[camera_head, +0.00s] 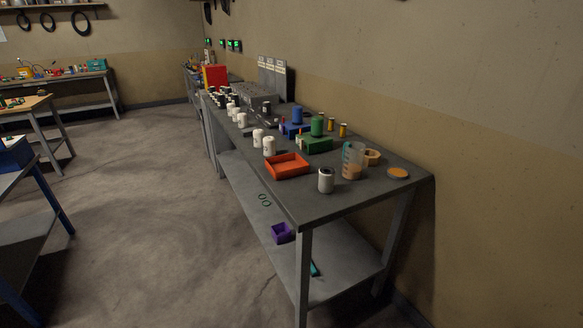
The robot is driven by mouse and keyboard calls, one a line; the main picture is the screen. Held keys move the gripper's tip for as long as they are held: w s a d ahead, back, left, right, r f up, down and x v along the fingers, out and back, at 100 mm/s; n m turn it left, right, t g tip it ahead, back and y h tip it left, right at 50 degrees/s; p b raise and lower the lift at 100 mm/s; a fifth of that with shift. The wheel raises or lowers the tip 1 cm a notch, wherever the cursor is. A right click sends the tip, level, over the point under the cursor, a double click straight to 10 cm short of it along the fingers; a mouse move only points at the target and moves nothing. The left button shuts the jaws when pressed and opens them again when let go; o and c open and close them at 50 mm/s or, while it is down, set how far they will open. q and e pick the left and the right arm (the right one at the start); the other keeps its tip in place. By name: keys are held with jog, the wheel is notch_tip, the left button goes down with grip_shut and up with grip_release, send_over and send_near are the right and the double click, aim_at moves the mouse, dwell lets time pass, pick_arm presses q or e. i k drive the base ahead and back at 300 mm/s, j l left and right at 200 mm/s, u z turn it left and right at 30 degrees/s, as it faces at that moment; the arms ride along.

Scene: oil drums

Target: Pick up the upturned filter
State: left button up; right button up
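A grey-white cylinder (326,182) stands upright and alone near the front edge of the grey workbench (340,203). It looks like a filter, but its top is too small to tell surely which end is up. More white filter-like cylinders stand in a row along the bench's left edge, the nearest one (269,147) behind the orange tray and another (257,137) just beyond it. Neither of my grippers is in view.
An orange tray (274,173) sits left of the grey-white cylinder. A purple bin (282,233) is on the lower shelf. Floor left of the bench is open.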

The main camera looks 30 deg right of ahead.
aim_at(327, 174)
jog(key=i+j+z, duration=0.1)
jog(key=z, duration=0.3)
jog(key=i+j+z, duration=0.15)
jog(key=z, duration=0.25)
jog(key=i+j+z, duration=0.1)
jog(key=z, duration=0.35)
